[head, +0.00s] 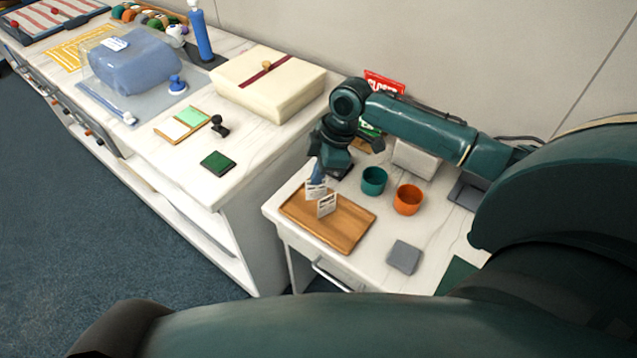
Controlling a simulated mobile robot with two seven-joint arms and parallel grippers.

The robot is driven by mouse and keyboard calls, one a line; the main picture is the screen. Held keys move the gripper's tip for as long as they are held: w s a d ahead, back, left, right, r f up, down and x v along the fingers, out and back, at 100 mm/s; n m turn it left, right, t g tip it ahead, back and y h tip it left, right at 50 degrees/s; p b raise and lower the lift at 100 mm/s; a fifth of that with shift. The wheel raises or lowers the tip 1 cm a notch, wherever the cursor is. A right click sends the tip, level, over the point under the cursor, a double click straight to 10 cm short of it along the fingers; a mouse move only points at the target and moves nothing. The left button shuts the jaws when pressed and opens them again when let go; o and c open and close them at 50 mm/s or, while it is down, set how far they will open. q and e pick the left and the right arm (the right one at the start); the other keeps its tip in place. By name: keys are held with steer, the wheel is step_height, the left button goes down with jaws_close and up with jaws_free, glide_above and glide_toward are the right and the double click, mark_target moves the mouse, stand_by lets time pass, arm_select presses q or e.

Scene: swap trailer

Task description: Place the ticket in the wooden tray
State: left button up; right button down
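The wooden tray (345,238) lies on the right-hand white counter, near its left front edge. Two small white printed tickets show over it. The nearer ticket (327,206) appears upright at the tray's back part. The other ticket (316,189), with a blue piece above it, shows just behind and left, below my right gripper. My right gripper (330,167) reaches in from the right and points down over the tray's back edge. Its fingertips are small and dark, so I cannot tell whether they grip a ticket. My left gripper is not in view.
A teal cup (374,181) and an orange cup (408,199) stand right of the tray. A grey square (404,257) lies in front of them. The left counter holds a cream box (268,84), a stamp (219,125) and a green pad (217,163). A gap separates the counters.

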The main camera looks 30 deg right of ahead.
mark_target(316, 190)
steer(key=shift+f, duration=1.65)
steer(key=shift+f, duration=0.15)
steer(key=c, duration=2.2)
jaws_free()
steer(key=c, duration=1.8)
jaws_free()
steer(key=shift+o, duration=0.2)
